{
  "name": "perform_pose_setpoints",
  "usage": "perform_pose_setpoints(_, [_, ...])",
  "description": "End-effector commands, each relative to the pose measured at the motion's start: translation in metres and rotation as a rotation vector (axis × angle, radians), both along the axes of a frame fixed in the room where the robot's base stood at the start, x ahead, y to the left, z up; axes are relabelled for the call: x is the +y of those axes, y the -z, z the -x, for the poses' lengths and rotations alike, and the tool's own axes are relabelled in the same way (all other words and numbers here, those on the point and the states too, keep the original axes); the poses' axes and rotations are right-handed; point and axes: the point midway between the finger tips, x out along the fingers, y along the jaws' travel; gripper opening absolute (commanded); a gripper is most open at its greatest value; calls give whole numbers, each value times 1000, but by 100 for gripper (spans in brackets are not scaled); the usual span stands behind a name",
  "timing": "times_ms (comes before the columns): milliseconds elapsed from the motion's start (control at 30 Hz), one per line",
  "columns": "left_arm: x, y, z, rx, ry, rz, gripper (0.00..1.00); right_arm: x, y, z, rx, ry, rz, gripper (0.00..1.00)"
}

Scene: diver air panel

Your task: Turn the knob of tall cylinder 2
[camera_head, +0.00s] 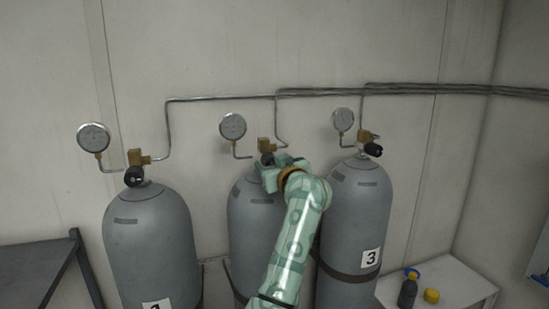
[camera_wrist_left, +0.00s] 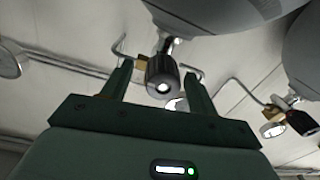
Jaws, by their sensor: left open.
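Tall cylinder 2 is the grey middle tank (camera_head: 243,215), standing between tanks 1 and 3; its number is hidden behind my arm. Its black knob (camera_head: 267,159) sits under a brass valve, partly covered by my gripper. My left gripper (camera_head: 270,172) is at this knob, at the top of the middle tank. In the left wrist view the black knob (camera_wrist_left: 162,76) lies between the two fingers of my open gripper (camera_wrist_left: 158,88), with a visible gap on at least the right side. Whether a finger touches it I cannot tell. My right gripper is not in view.
Tank 1 (camera_head: 150,245) stands left and tank 3 (camera_head: 357,215) right, each with its own valve and knob. Round gauges and thin pipes (camera_head: 220,97) run along the wall behind. A white table (camera_head: 450,280) with a dark bottle (camera_head: 407,290) is at lower right.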

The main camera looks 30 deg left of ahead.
Motion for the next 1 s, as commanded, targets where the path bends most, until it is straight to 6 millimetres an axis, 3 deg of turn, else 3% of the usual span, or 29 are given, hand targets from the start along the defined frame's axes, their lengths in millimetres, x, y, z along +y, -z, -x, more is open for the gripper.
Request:
perform_pose_setpoints(400, [5, 0, 3, 0, 2, -2, 59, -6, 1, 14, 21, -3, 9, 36])
perform_pose_setpoints(567, [5, 0, 2, 0, 1, -2, 15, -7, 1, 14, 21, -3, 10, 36])
perform_pose_setpoints(1000, [5, 0, 2, -46, 1, 40, 15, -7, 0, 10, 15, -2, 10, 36])
